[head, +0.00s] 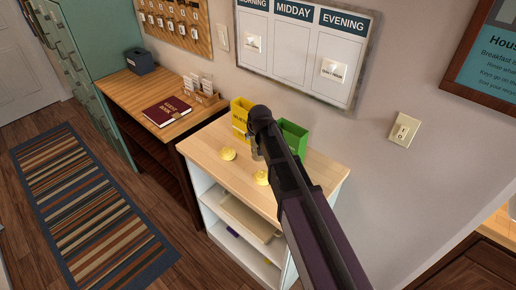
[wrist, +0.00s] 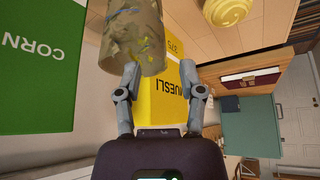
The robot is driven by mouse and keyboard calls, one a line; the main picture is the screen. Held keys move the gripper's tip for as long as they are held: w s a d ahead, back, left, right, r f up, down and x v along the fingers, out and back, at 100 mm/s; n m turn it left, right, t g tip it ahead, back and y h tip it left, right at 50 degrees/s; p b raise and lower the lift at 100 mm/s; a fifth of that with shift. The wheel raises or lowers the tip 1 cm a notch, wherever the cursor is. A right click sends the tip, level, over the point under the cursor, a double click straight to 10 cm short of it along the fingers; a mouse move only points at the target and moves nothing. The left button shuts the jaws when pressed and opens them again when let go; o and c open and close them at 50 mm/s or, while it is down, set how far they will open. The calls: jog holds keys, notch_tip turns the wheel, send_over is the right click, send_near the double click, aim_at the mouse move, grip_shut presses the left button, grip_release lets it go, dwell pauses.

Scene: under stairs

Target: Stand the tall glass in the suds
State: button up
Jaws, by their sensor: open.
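A tall brown, blotched cylinder with yellow and dark smears, which may be the tall glass (wrist: 132,35), shows at the top of the wrist view, cut off by the frame edge. My gripper (wrist: 160,72) is open. Its left finger overlaps the near end of the cylinder; I cannot tell whether they touch. The right finger is apart from it. In the head view my gripper (head: 257,152) is over the light wooden top of the white shelf unit (head: 300,186), and I cannot make out the cylinder there. I see no suds in either view.
A yellow muesli box (head: 240,116) and a green box (head: 293,138) stand at the back of the top, close to my gripper. Two yellow round things (head: 228,154) lie in front. A desk (head: 150,92) with a red book (head: 167,111) adjoins at left.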

jog(key=shift+b+x, duration=1.8)
jog(key=shift+x, duration=0.6)
jog(key=shift+w+a+r, duration=0.1)
jog(key=shift+w+a, duration=0.05)
jog(key=shift+a, duration=0.05)
grip_shut()
